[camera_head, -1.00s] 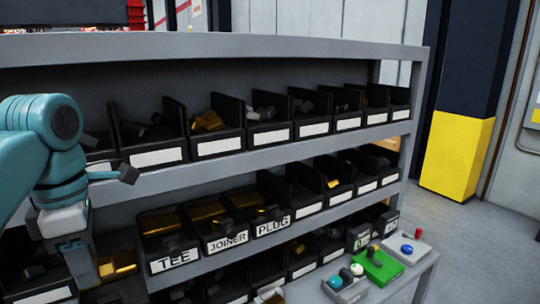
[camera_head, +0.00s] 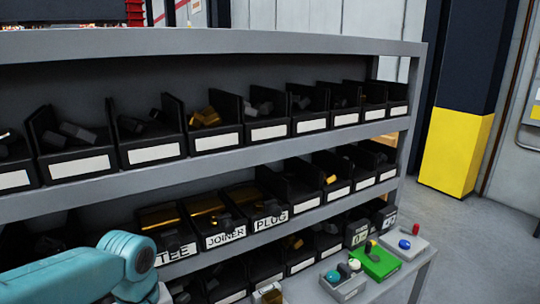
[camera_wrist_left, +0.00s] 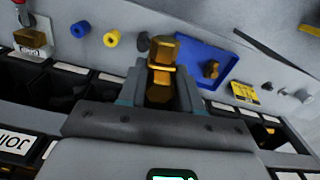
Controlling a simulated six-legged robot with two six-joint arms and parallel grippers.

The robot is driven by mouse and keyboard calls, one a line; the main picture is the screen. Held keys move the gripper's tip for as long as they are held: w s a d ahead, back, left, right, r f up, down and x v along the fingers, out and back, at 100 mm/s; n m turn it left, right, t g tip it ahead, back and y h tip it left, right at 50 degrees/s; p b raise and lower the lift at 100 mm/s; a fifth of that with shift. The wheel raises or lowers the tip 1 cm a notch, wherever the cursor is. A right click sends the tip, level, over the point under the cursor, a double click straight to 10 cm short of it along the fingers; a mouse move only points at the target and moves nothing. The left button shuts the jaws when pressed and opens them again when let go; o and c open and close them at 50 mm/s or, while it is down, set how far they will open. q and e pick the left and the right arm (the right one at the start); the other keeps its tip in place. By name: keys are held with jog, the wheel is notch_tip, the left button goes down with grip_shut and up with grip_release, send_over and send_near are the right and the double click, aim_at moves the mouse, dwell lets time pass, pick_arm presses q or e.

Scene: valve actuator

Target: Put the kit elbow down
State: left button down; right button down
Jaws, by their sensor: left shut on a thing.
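My left gripper (camera_wrist_left: 160,88) is shut on a brass fitting (camera_wrist_left: 163,52), which looks like the kit elbow, in the left wrist view. The fitting stands up between the two grey fingers, with its lower part visible between them. Beyond it lies a blue tray (camera_wrist_left: 197,50) on a light grey surface, with another brass piece (camera_wrist_left: 212,70) in it. The held fitting appears in front of the tray's left side; its height above the surface is unclear. In the head view only my left arm shows at the lower left; its fingers are out of sight. My right gripper is in neither view.
A grey shelf rack (camera_head: 230,160) holds rows of black bins, some labelled TEE, JOINER and PLUG. A green block (camera_head: 380,264) and grey button boxes sit at the lower right. Blue (camera_wrist_left: 80,29) and yellow (camera_wrist_left: 110,39) cylinders lie left of the blue tray.

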pick_arm(q)
notch_tip(320, 180, down, 16)
jog(key=d+m+b, duration=0.2)
jog(key=m+b, duration=0.3)
jog(key=m, duration=0.2)
jog(key=shift+w+d+m+b, duration=0.35)
jog(key=shift+w+m+b, duration=0.05)
jog(key=shift+w, duration=0.05)
